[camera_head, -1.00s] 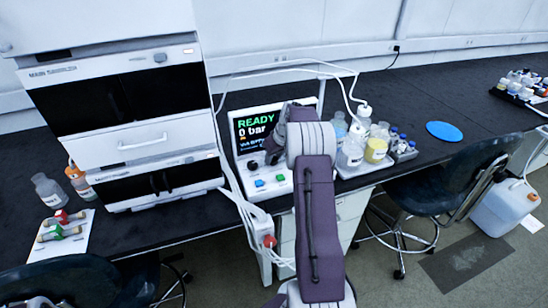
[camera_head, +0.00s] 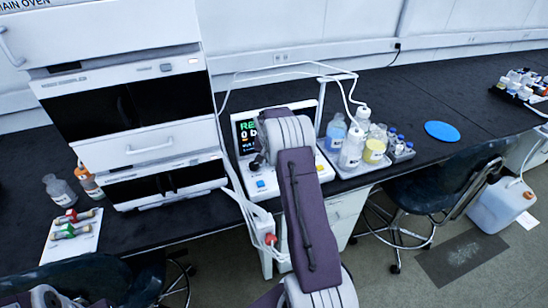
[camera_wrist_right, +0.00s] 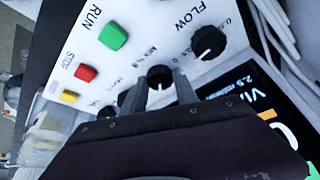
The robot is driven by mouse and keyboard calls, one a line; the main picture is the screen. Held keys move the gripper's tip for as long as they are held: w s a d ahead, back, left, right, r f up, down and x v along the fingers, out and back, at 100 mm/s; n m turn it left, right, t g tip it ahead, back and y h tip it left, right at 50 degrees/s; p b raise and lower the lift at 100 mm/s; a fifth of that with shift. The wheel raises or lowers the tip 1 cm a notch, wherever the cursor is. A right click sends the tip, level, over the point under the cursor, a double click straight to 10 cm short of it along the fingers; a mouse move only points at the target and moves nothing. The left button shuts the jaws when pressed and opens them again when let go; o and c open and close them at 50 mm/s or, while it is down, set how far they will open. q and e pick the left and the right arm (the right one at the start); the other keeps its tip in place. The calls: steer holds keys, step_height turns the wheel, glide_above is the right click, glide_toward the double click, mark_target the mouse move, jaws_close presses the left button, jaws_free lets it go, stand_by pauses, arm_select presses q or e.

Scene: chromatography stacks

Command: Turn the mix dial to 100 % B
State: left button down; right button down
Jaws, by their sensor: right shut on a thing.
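The control unit (camera_head: 244,176) stands on the bench, its screen (camera_head: 245,130) partly hidden by my right arm. In the right wrist view its white panel (camera_wrist_right: 140,55) carries a black knob (camera_wrist_right: 160,72) between the fingertips of my right gripper (camera_wrist_right: 161,84). The gripper is shut on this knob. The label beside it is unreadable, so I cannot confirm that it is the mix dial. A second black knob (camera_wrist_right: 208,42), labelled FLOW, is apart from the fingers. Another dark knob (camera_wrist_right: 107,113) is partly hidden by the gripper. My left gripper is not in view.
Green RUN (camera_wrist_right: 113,37), red STOP (camera_wrist_right: 86,73) and yellow (camera_wrist_right: 69,97) buttons are near the gripper. Bottles (camera_head: 350,151) stand in a tray right of the unit. A stacked white-and-black instrument (camera_head: 125,105) stands close on the left. A blue disc (camera_head: 442,131) lies farther right.

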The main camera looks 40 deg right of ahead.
steer(key=shift+w+m, duration=0.15)
steer(key=shift+m, duration=0.75)
steer(key=shift+a+m+g+h, duration=0.1)
steer(key=shift+m+g+h, duration=0.4)
steer(key=shift+m, duration=0.4)
steer(key=shift+w+m+g, duration=0.1)
steer(key=shift+m+g, duration=0.6)
steer(key=shift+m, duration=0.9)
steer(key=c, duration=0.9)
jaws_free()
steer(key=shift+c, duration=0.2)
steer(key=v, duration=0.9)
steer(key=shift+p, duration=0.45)
